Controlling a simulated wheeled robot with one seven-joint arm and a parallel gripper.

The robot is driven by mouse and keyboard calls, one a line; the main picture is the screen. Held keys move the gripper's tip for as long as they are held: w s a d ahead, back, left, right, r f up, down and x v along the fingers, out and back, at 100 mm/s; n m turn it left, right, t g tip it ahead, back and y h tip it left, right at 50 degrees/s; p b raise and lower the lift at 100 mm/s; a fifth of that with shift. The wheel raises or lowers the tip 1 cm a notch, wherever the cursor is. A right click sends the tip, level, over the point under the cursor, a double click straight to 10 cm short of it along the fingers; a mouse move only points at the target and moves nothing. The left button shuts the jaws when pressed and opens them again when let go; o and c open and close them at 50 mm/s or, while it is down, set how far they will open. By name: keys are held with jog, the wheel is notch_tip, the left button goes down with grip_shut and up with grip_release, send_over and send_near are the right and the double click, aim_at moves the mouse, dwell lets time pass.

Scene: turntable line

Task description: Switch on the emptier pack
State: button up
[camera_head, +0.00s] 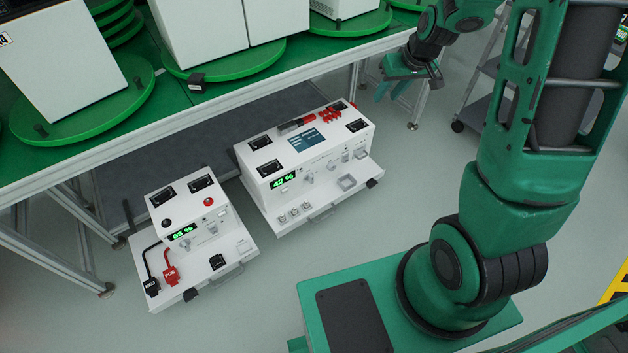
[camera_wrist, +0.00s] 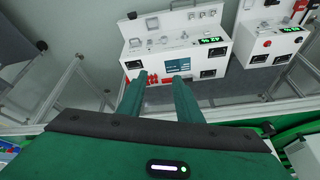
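Two white power packs stand low beside the workbench. The larger pack (camera_head: 335,154) has a lit green display (camera_head: 284,180) reading 42 %. The smaller pack (camera_head: 205,225), to its left, has a display (camera_head: 183,231) that seems to read 93 %; its first digit is hard to make out. Both fronts carry small knobs and switches, too small to tell their positions. My gripper (camera_head: 398,92) is at the upper right, apart from both packs. In the wrist view my gripper (camera_wrist: 160,85) is open and empty, with the larger pack (camera_wrist: 175,45) beyond its fingers and the smaller pack (camera_wrist: 272,43) to the right.
The workbench (camera_head: 250,85) with green turntables (camera_head: 95,115) and white boxes stands behind the packs. Red and black plugs (camera_head: 170,275) lie on the smaller pack's tray. A grey cart (camera_head: 480,105) stands at the upper right. The floor in front of the packs is clear.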

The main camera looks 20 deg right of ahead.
jog(key=w+a+f+n+t+y, duration=0.1)
jog(key=w+a+f+n+t, duration=0.1)
jog(key=w+a+f, duration=0.65)
jog(key=w+a+f+n+t+y, duration=0.25)
jog(key=w+f, duration=0.75)
jog(key=f, duration=0.6)
jog(key=t, duration=0.4)
send_near(313, 177)
jog(key=shift+w, duration=0.55)
jog(key=shift+m+g, duration=0.25)
jog(key=shift+m, duration=0.1)
jog(key=shift+x, duration=3.95)
jog(key=shift+s+a+f, duration=0.1)
jog(key=shift+a, duration=0.1)
grip_shut()
